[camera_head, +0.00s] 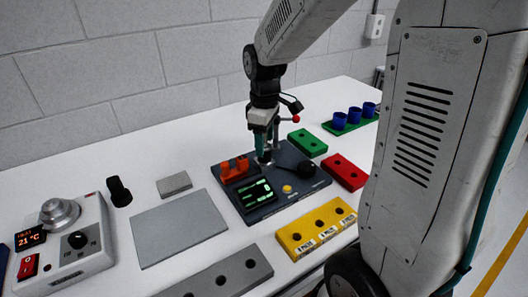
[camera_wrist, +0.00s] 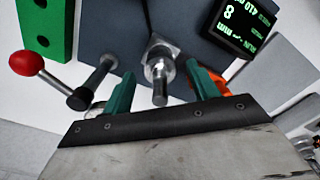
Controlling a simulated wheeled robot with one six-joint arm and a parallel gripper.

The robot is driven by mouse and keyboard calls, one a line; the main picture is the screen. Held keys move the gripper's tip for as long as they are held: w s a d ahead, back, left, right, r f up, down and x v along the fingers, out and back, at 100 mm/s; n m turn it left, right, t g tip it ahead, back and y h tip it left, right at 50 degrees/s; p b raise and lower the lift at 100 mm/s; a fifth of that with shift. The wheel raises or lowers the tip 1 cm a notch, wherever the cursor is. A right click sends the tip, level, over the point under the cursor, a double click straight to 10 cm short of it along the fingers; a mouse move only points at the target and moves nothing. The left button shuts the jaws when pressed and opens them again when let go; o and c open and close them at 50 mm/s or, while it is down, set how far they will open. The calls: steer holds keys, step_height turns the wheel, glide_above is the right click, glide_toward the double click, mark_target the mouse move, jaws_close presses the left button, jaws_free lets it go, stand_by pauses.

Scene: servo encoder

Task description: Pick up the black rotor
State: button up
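A black upright cylinder (camera_head: 119,192) with a narrower top, which looks like the rotor, stands on the white table at the left in the head view. It is not seen in the wrist view. My gripper (camera_head: 263,143) is well to its right, pointing down over the dark station (camera_head: 295,207). In the wrist view my gripper (camera_wrist: 163,88) is open, its two teal fingers apart. A metal spindle (camera_wrist: 157,66) shows between the fingers; nothing is clearly gripped. The spindle's base also shows in the head view (camera_head: 264,160).
A lever with a red ball (camera_wrist: 25,63) rises beside my gripper. The station bears an orange clamp (camera_head: 235,171) and a display (camera_head: 256,193). A grey plate (camera_head: 180,228), a heater-like box (camera_head: 65,248) and yellow (camera_head: 316,229), red and green blocks surround it. Blue cups (camera_head: 354,115) stand at back right.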

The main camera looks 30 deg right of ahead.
jaws_close()
steer(key=shift+r, duration=0.15)
